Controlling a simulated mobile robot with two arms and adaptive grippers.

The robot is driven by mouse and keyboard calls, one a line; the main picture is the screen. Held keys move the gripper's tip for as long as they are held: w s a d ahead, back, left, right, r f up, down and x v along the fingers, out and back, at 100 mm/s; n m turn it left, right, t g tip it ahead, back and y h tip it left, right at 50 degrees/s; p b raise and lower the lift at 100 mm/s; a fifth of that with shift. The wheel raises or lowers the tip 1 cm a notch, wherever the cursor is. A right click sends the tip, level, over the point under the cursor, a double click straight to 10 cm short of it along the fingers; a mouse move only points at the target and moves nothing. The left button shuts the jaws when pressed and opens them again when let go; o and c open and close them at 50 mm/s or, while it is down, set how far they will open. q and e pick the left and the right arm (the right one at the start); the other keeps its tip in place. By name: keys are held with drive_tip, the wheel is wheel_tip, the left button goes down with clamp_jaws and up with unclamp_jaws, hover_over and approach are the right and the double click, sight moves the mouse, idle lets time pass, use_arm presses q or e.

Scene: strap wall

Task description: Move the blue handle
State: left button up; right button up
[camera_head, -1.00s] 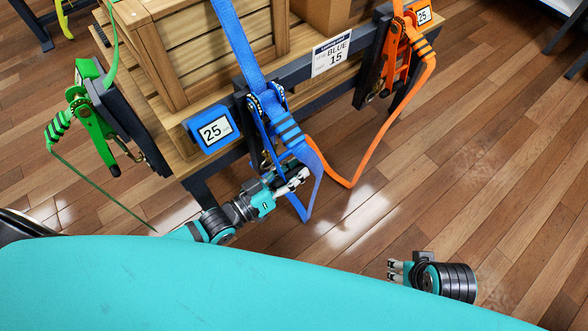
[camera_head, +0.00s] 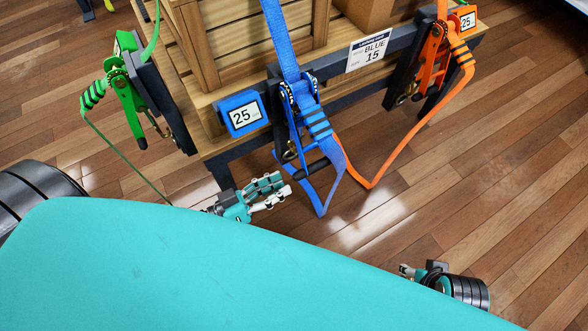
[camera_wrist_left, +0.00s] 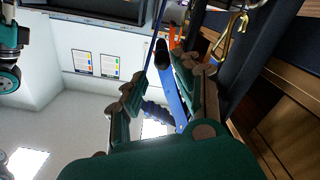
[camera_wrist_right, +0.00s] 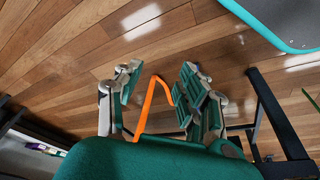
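The blue handle (camera_head: 311,168), with a black grip at its lower end, hangs from the blue ratchet on the front rail, beside a looped blue strap (camera_head: 278,40). My left gripper (camera_head: 283,186) is open, just below and left of the grip in the head view, with a small visible gap. In the left wrist view the blue handle (camera_wrist_left: 176,98) with its black end shows in the space between the spread fingers (camera_wrist_left: 165,100); contact is not visible. My right gripper (camera_head: 404,271) is low at the right, open and empty in the right wrist view (camera_wrist_right: 155,90).
An orange ratchet (camera_head: 430,50) with a hanging strap is to the right; a green ratchet (camera_head: 125,95) is at the left corner. A wooden crate (camera_head: 240,40) stands on the pallet. Floor at the right is clear.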

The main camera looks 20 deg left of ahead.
use_arm(q)
drive_tip(key=shift+s+a, duration=0.3)
drive_tip(key=shift+s, duration=0.1)
use_arm(e)
drive_tip(key=shift+c, duration=0.4)
